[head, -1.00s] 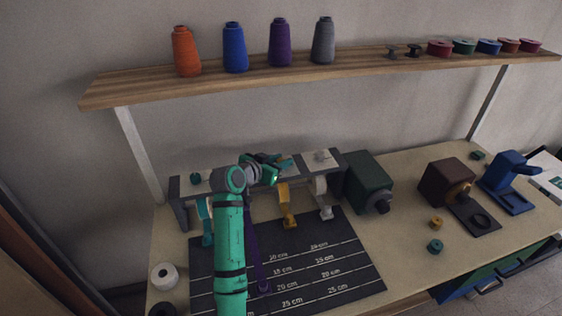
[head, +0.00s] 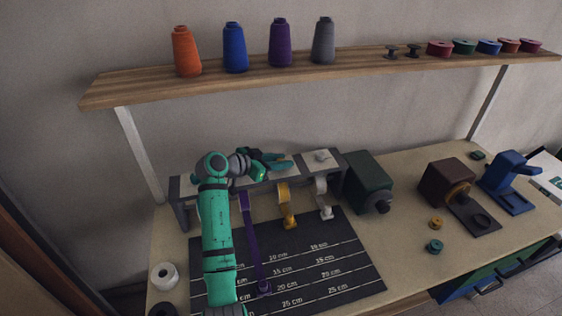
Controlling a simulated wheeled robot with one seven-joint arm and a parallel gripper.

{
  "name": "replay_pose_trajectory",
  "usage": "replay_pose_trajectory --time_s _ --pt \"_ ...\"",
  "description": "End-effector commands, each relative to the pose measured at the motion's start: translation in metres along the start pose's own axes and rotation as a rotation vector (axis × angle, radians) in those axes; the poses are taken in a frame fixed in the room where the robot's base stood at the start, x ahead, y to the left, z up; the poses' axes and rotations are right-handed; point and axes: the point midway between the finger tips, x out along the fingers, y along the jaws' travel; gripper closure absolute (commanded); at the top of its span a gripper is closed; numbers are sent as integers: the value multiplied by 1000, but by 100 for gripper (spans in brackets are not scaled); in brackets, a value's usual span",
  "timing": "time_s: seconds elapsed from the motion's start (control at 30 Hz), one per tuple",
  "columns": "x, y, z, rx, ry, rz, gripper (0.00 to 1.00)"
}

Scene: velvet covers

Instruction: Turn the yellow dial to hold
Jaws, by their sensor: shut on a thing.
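The yellow dial is hidden behind my gripper. My gripper (head: 284,163) is at the top of the grey rail (head: 176,200), above the yellow strap (head: 284,197), where that strap's dial sits. The fingers are closed there, apparently on the yellow dial; the picture is too small to show the contact or where the dial points. A grey dial (head: 321,155) shows on a pale plate to the right of my gripper, above the white strap (head: 322,190). A purple strap (head: 252,240) hangs to the left and reaches onto the black measuring mat (head: 345,262).
A dark green machine (head: 368,178) stands right of the rail. A brown box device (head: 447,182) and a blue press (head: 508,175) are farther right. A wooden shelf (head: 150,90) with cones and spools is above. A white roll (head: 163,276) lies front left.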

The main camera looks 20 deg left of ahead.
Motion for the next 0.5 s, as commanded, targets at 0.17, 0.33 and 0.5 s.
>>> replay_pose_trajectory --time_s 0.17,0.33,0.5 --pt "1 0 2 -1 -3 1 55" --pt "0 0 1 -1 -2 0 55" --pt "-2 0 1 -1 -1 -1 55"
